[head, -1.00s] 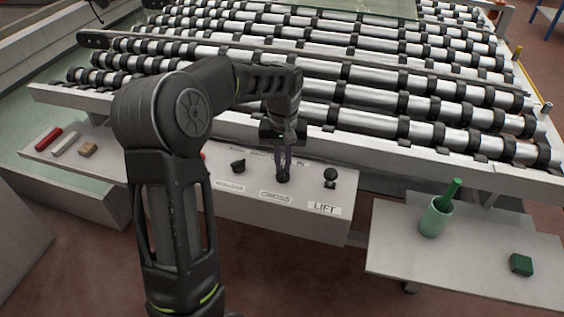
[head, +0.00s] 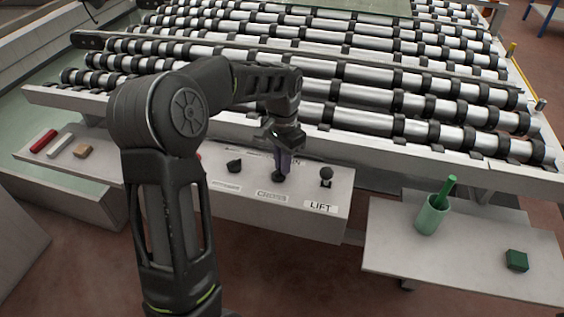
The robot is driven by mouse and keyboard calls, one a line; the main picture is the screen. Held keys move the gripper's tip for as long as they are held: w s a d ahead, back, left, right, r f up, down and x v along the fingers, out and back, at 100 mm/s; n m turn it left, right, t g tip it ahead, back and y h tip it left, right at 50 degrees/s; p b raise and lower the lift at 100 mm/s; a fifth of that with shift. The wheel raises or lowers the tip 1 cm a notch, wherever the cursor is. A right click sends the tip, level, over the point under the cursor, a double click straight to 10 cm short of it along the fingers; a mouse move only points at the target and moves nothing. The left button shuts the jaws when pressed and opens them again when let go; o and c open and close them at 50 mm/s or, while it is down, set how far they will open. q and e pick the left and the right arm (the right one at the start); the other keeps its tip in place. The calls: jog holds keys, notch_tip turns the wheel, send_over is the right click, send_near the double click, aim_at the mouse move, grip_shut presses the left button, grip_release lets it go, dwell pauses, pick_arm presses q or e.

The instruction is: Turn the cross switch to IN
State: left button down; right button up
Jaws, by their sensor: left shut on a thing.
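The cross switch (head: 278,177) is a small black knob on the light grey control panel (head: 300,215), above the label CROSS. My left gripper (head: 281,168) reaches down from above with its fingers shut on this switch. The fingers hide most of the switch, so its exact turn cannot be read. The IN marking behind it is mostly covered by the gripper. My right gripper is not in view.
A black knob (head: 234,166) stands left of the cross switch, and the LIFT switch (head: 326,175) stands right. The roller conveyor (head: 330,90) rises behind the panel.

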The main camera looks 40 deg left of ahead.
pick_arm(q)
jog(key=shift+m, duration=0.3)
jog(key=c, duration=1.5)
grip_release()
notch_tip(320, 180, up, 8)
jog(key=shift+f+b, duration=0.1)
jog(key=shift+b, duration=0.3)
jog(key=shift+s+f, duration=0.1)
